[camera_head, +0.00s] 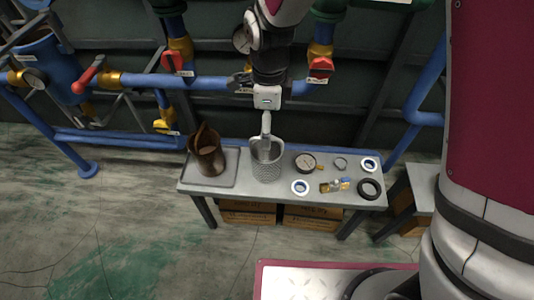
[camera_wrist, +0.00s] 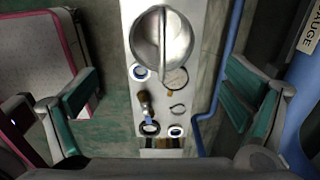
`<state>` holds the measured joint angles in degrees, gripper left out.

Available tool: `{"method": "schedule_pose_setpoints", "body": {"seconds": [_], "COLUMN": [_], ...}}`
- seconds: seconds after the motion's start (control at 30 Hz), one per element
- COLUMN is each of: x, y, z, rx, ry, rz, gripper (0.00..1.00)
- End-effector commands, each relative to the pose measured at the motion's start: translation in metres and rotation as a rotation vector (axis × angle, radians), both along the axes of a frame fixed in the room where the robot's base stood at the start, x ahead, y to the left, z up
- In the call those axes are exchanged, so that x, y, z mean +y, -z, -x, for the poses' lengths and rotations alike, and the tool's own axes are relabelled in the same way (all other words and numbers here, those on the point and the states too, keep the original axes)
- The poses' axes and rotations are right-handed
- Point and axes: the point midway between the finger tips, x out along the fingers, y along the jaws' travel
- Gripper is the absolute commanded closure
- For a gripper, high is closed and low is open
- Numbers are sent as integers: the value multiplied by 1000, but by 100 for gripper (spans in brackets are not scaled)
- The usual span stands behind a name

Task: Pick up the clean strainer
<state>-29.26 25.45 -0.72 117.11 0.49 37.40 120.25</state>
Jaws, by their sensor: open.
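The clean strainer (camera_head: 267,166) is a grey metal mesh basket standing upright on the bench, right of the tray. In the wrist view the strainer (camera_wrist: 150,48) is seen from above, with a bar handle across its open top. My gripper (camera_head: 266,122) points down over the strainer in the head view. In the wrist view my gripper (camera_wrist: 164,85) is wide open, its green-padded fingers far apart to either side. Nothing is between the pads. The head view does not clearly show the gap between fingertips and handle.
A brown, dirty-looking strainer (camera_head: 208,158) stands on a grey tray (camera_head: 226,180) to the left. A gauge (camera_head: 305,162), several rings and a brass fitting (camera_head: 330,187) lie to the right on the bench (camera_head: 283,198). Blue pipes (camera_head: 215,83) with red-handled valves run behind.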

Motion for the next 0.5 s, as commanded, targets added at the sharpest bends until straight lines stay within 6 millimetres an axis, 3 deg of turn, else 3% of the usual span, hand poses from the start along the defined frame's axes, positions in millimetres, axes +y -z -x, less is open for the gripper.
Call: {"method": "schedule_pose_setpoints", "body": {"seconds": [0.03,0.2,0.5], "x": [-1,-1,0], "y": [14,45,64], "z": [1,0,0], "rx": [4,3,1], "ry": [0,1,-2], "rz": [2,2,0], "gripper": [6,6,6]}}
